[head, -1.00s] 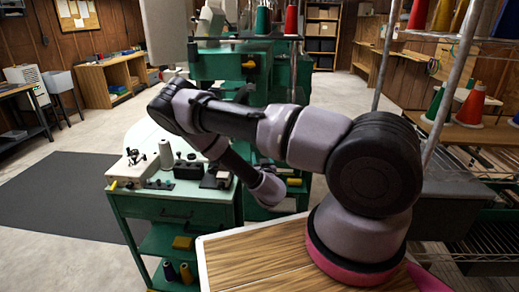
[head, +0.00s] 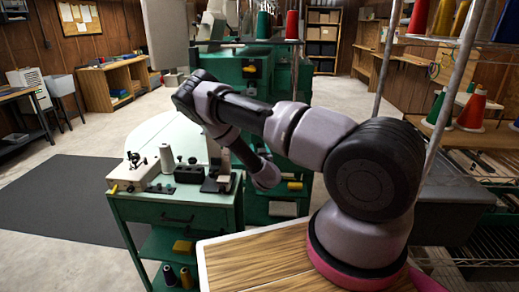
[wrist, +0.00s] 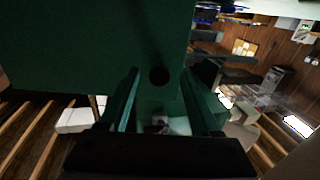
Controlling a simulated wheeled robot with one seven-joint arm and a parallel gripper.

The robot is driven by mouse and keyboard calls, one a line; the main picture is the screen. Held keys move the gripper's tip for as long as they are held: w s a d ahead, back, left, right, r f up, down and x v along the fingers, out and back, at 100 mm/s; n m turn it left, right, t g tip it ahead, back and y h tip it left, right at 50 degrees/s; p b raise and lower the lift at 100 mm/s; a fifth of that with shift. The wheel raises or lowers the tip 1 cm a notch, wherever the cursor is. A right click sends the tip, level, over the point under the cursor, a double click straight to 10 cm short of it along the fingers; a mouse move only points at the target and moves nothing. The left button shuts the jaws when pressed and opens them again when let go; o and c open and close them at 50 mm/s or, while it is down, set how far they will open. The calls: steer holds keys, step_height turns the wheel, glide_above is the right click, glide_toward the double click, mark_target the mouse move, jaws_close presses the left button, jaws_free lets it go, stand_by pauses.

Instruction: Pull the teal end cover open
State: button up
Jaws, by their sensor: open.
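A large dark green panel (wrist: 90,45) fills the upper left and middle of the wrist view, with a round dark hole in its lower part. I cannot tell for sure whether it is the teal end cover. My gripper (wrist: 160,73) is open, its two fingers pointing at this panel on either side of the hole. Nothing shows held between them, and contact cannot be judged. In the head view, green machine cabinets (head: 270,100) stand behind my arm. My gripper is hidden there.
A green cart (head: 175,208) with small tools and a thread cone stands left of my arm. A wooden-topped surface (head: 255,262) is in front. A wire rack with thread cones (head: 472,110) stands on the right. The floor and dark mat (head: 60,205) at left are clear.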

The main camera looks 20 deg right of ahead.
jaws_close()
stand_by(1.4)
